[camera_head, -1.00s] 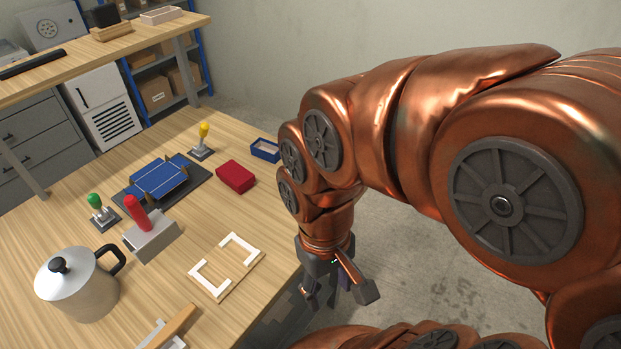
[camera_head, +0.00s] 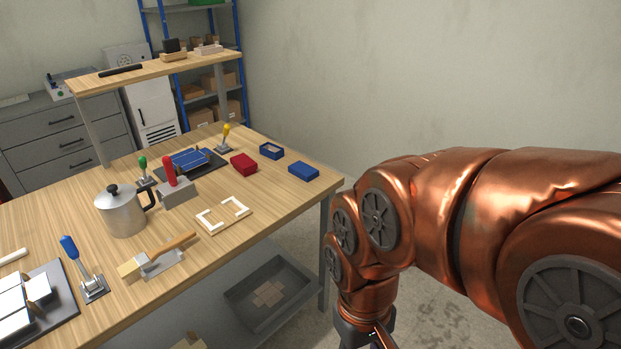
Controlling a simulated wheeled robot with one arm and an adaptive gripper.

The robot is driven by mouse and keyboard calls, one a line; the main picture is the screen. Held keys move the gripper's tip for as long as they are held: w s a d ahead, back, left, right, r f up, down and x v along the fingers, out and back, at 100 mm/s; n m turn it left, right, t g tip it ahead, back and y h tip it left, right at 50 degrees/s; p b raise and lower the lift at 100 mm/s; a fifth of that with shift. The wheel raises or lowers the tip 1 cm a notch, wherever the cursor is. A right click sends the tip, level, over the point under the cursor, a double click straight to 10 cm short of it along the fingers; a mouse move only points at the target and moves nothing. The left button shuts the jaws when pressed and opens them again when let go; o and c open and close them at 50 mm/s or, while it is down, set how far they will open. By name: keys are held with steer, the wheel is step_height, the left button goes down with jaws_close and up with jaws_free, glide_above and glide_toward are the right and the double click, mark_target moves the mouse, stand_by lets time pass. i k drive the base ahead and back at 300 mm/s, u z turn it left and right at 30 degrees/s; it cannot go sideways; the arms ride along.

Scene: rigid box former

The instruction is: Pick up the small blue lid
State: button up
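A small blue piece with a closed flat top (camera_head: 304,171), which looks like the blue lid, lies on the wooden table near its right corner. Just behind it, to the left, is an open blue box (camera_head: 271,151) with a pale inside. My gripper (camera_head: 366,338) hangs low off the table's right side, in front of and below the lid and well apart from it. Its fingers are cut off by the bottom edge of the picture, so their opening is hidden.
A red box (camera_head: 243,163) lies left of the blue pieces. A grey bin (camera_head: 268,291) sits on the lower shelf. The table around the lid is clear.

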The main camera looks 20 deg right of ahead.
mark_target(307, 173)
steer(key=z, duration=0.6)
steer(key=i, duration=1.35)
steer(key=u, duration=0.35)
steer(key=k, duration=1.1)
steer(key=u, duration=0.6)
steer(key=i, duration=0.75)
steer(key=u, duration=0.45)
